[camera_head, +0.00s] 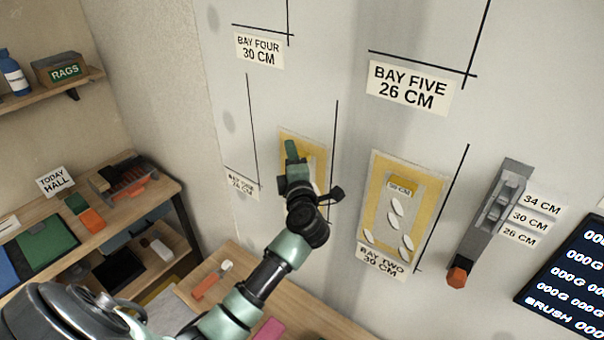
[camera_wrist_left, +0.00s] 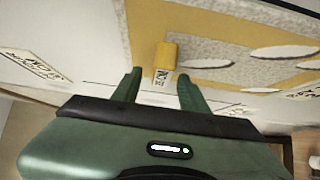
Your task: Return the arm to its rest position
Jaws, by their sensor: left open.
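My left arm reaches up from the lower left, and my left gripper (camera_head: 292,152) is at the wall in front of a yellow-edged panel (camera_head: 318,142), partly hiding it. In the left wrist view both green fingers (camera_wrist_left: 158,78) are spread apart. A small yellow block (camera_wrist_left: 166,54) with a white label shows on the panel just beyond and between the fingertips. I cannot tell whether the fingers touch the wall. My right gripper is not in view.
A second panel labelled Bay Two (camera_head: 376,205) is to the right, then a grey rack (camera_head: 497,205) and a dark display (camera_head: 570,280). A wooden bench (camera_head: 235,262) runs below. A cluttered shelf unit (camera_head: 150,200) stands at the left.

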